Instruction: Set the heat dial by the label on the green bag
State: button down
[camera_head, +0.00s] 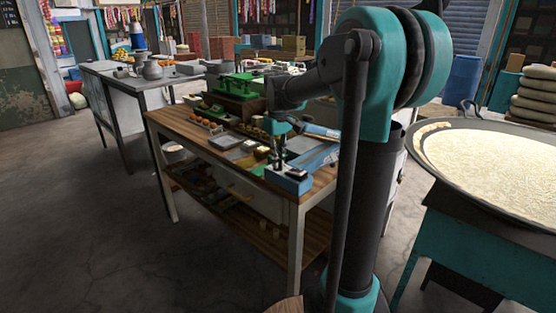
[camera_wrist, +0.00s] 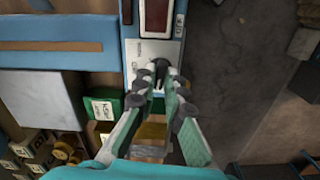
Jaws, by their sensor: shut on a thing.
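A blue control box (camera_head: 288,182) stands at the near right end of a wooden table. In the wrist view its pale front panel (camera_wrist: 133,50) carries a dark red display (camera_wrist: 156,17) and a dark heat dial (camera_wrist: 151,69). My gripper (camera_wrist: 160,76) is shut on the dial, with its fingertips hiding part of it. The gripper also shows in the head view (camera_head: 276,150) above the box. The green bag (camera_wrist: 134,101) lies beside the box, with a white label (camera_wrist: 103,109) at its left. The label's print is too small to read surely.
The wooden table (camera_head: 290,200) holds a grey slab (camera_wrist: 42,98), small wooden blocks and trays around the box. A wide pan of pale milk (camera_head: 495,165) stands on a teal stand at the right. A metal table (camera_head: 150,82) stands at the left. The floor (camera_head: 90,220) is clear.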

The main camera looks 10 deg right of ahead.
jog(key=m, duration=1.2)
jog(key=shift+m, duration=0.3)
jog(key=m, duration=1.2)
jog(key=shift+m, duration=0.4)
jog(key=c, duration=1.6)
grip_release()
